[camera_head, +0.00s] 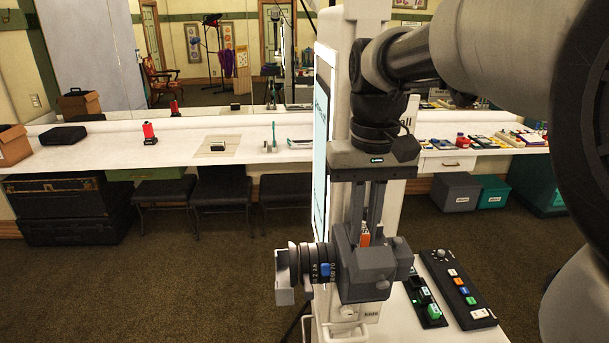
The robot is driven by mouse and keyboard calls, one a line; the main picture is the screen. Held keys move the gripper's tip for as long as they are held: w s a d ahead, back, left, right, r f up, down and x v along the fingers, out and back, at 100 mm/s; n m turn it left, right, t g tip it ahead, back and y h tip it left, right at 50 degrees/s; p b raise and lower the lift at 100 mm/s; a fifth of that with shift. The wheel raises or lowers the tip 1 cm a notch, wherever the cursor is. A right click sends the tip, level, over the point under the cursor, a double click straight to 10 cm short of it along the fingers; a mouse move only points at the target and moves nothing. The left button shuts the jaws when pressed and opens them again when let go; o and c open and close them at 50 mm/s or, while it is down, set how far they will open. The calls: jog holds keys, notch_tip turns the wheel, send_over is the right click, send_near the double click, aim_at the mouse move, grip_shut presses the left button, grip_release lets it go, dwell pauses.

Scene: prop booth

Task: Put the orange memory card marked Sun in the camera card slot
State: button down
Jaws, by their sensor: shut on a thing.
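A grey camera (375,268) with a ringed black lens pointing left stands upright near the middle of the picture. My gripper (366,232) points straight down over the camera's top. It is shut on an orange card (364,239), of which only a small part shows between the fingertips. The card's lower end is at the camera's top; I cannot tell whether it is in the slot, which is not clearly visible. The card's mark is too small to read.
A dark panel (460,290) with several coloured pieces and a black holder (425,300) with green pieces lie on the white surface right of the camera. A white upright post and screen (322,150) stand close behind my gripper. A long counter (270,153) runs along the mirror.

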jog(key=shift+f, duration=0.45)
jog(key=shift+f+b, duration=0.15)
jog(key=shift+b, duration=0.15)
jog(key=shift+f+b, duration=0.4)
jog(key=shift+f, duration=0.25)
jog(key=c, duration=1.7)
grip_release()
jog(key=shift+r+p, duration=2)
jog(key=shift+r, duration=1.55)
